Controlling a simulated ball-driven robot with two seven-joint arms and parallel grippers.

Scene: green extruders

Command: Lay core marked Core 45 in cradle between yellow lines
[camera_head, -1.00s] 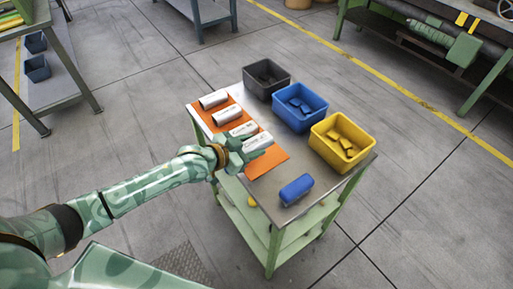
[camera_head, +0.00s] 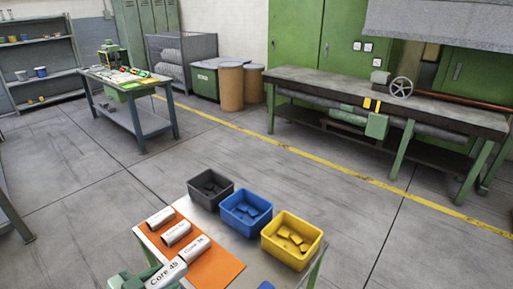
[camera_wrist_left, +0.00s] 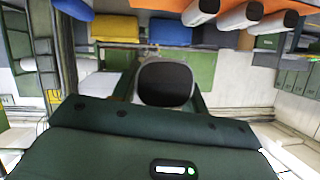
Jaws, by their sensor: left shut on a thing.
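In the left wrist view the core's dark round end (camera_wrist_left: 165,83) shows between the fingers. Two short yellow lines (camera_head: 372,105) mark the front of the long machine bench at the right; the cradle itself is too small to make out. My right gripper is in neither view.
Three other white cores (camera_head: 176,234) lie on the orange mat (camera_head: 222,268). Grey (camera_head: 211,205), blue (camera_head: 246,223) and yellow (camera_head: 317,238) bins stand along the cart's far side. Open floor (camera_head: 330,190) lies between the cart and the machine bench (camera_head: 440,113).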

